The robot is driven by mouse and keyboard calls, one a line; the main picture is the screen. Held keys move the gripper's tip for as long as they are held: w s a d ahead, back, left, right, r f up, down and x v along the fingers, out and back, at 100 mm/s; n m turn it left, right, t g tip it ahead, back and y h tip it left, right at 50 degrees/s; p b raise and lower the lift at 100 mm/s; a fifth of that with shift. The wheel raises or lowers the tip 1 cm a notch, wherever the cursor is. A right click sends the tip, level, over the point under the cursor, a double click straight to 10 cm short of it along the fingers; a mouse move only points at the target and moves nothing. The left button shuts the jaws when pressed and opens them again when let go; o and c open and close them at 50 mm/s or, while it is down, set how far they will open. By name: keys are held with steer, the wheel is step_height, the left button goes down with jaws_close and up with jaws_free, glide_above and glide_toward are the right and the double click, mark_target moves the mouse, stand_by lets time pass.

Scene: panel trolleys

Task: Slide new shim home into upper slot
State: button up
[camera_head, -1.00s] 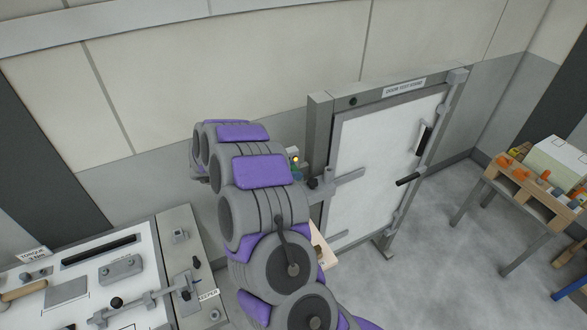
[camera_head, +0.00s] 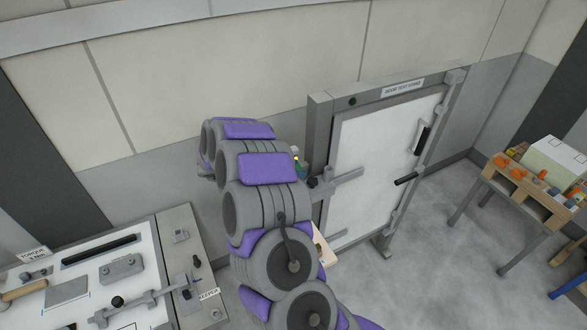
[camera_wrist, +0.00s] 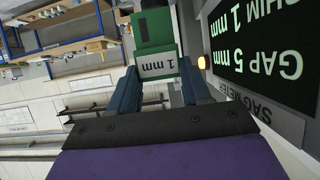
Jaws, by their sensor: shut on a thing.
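In the wrist view my gripper (camera_wrist: 160,88) has its two blue fingers shut on a green shim (camera_wrist: 152,28) with a white "1 mm" label. The shim points away from the fingers toward the top of the picture. In the head view my arm hides the gripper and the held shim. The door test stand (camera_head: 320,130) stands right of my arm, with an upper hinge bracket (camera_head: 345,178) on its left side. I cannot make out the upper slot, or whether the shim touches it.
The sag meter (camera_wrist: 262,42) is close on the right of the shim and reads gap 5 mm, shim 1 mm. An amber lamp (camera_wrist: 203,62) is lit beside it. A bench with tools (camera_head: 90,285) is at left; a wooden crate (camera_head: 535,190) stands on a table at right.

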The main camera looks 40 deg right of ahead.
steer(key=shift+d+f, duration=0.2)
steer(key=shift+d, duration=0.5)
steer(key=shift+d+f, duration=0.2)
steer(key=shift+d, duration=0.45)
steer(key=shift+w+a, duration=0.15)
steer(key=shift+a, duration=0.65)
steer(key=shift+w+a+f, duration=0.1)
steer(key=shift+a+f, duration=0.15)
steer(key=shift+a, duration=0.35)
steer(key=shift+a+f, duration=0.25)
steer(key=shift+a, duration=0.35)
steer(key=shift+a+f, duration=0.15)
steer(key=shift+a, duration=0.1)
steer(key=shift+c, duration=0.9)
steer(key=shift+a, duration=0.25)
jaws_close()
steer(key=shift+r+p, duration=0.55)
steer(key=shift+p, duration=0.05)
